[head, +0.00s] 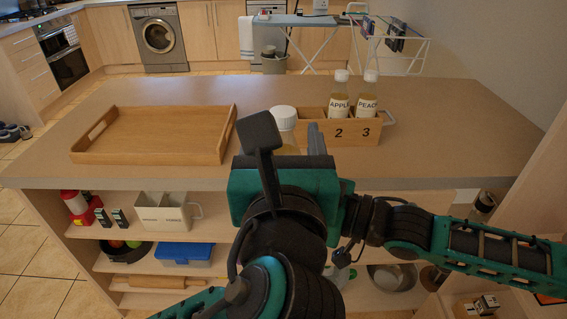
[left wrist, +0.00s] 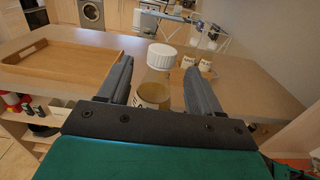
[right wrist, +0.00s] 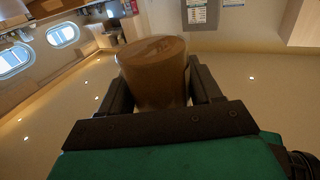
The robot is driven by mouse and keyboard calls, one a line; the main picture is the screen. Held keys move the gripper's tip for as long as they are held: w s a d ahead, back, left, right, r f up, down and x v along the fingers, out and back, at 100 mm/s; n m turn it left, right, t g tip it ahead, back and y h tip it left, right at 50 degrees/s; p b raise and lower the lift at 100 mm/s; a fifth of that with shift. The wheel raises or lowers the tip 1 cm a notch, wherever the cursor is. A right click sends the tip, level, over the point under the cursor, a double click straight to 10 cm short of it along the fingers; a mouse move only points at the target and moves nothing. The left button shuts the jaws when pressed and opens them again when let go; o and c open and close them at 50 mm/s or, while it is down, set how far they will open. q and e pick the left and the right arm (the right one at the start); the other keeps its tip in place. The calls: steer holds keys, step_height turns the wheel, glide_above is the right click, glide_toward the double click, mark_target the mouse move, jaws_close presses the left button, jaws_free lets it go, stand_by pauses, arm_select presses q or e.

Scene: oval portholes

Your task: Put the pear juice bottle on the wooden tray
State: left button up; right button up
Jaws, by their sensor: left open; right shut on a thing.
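The wooden tray (head: 150,157) lies empty on the counter at the left; it also shows in the left wrist view (left wrist: 60,75). A bottle with a white cap (head: 284,115) and amber contents is upright between the open fingers of my left gripper (head: 291,143); in the left wrist view the bottle (left wrist: 154,90) shows clear of both fingers. My right gripper (right wrist: 160,92) is shut on a brownish, rounded body (right wrist: 153,65), apparently this bottle's lower part. In the head view my left gripper hides the right one.
A wooden crate (head: 357,157) numbered 2 and 3 stands right of the bottle, holding APPLE (head: 339,100) and PEACH (head: 368,100) bottles. The counter (head: 255,92) is clear behind the tray. Shelves below hold a blue box (head: 183,252) and other items.

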arm_select(q)
steer(key=shift+w+d, duration=0.15)
steer(key=shift+w, duration=2.55)
arm_select(e)
steer(key=shift+r, duration=0.1)
arm_select(q)
steer(key=shift+c, duration=0.3)
jaws_close()
steer(key=shift+r, duration=0.1)
arm_select(e)
steer(key=o, duration=1.5)
